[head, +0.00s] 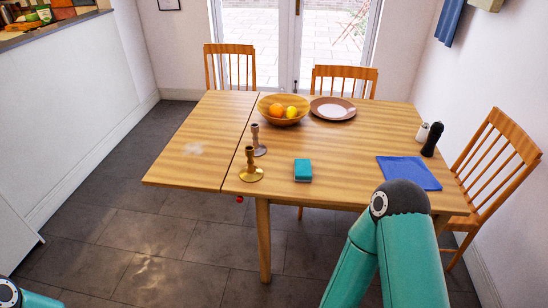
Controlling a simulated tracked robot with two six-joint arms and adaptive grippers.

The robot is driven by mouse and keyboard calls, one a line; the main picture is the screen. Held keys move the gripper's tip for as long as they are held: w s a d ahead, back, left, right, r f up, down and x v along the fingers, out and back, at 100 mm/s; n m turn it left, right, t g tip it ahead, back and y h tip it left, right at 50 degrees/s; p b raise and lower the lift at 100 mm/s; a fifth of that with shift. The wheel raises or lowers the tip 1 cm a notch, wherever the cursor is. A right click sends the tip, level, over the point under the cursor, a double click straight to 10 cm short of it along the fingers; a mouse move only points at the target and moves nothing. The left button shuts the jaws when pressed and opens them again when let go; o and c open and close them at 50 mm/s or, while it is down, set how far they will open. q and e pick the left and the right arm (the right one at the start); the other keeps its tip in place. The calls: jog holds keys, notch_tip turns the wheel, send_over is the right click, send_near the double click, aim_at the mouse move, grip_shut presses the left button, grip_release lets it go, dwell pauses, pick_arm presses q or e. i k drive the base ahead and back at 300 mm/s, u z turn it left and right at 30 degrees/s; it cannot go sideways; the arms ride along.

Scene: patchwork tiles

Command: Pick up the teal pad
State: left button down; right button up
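The teal pad (303,170) is a small box-like block. It lies on the wooden table (205,151) near the front edge, right of two candlesticks. My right arm comes in from the bottom right, in front of the table's front right part; its gripper is not visible. Only a small bit of my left arm shows at the bottom left corner, and its gripper is out of view. Nothing touches the pad.
A brass candlestick (251,165) and a grey one (258,142) stand left of the pad. A fruit bowl (270,112), a plate (333,109), a blue cloth (409,172), a pepper mill (432,139) and a white shaker (422,132) are also on the table. Chairs (494,158) stand around it.

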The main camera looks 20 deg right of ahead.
aim_at(303, 167)
jog(key=u, duration=0.1)
jog(key=i, duration=1.05)
jog(key=z, duration=0.45)
